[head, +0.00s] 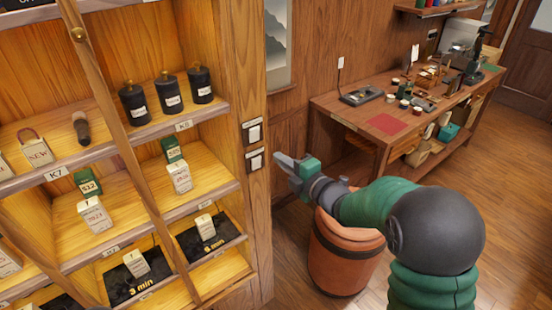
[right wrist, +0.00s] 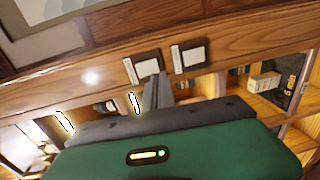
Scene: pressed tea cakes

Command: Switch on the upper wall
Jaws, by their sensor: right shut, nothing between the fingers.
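Two light switches with dark frames and white rockers sit one above the other on the wooden post at the shelf's right edge. The upper switch (head: 254,132) is left of the lower switch (head: 255,159) in the turned right wrist view, where the upper one (right wrist: 143,67) and lower one (right wrist: 190,57) both show. My right gripper (head: 280,160) is shut and empty, just right of the lower switch in the head view. Its fingertips (right wrist: 156,82) show beside the upper switch in the wrist view; contact cannot be told. The rocker positions are unclear. My left gripper is not in view.
A lit wooden shelf (head: 150,205) with tea boxes and dark canisters (head: 171,95) stands left of the post. A round brown container (head: 345,262) stands below my right arm. A wooden side table (head: 388,121) with tea ware stands behind. A picture (head: 278,45) hangs above.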

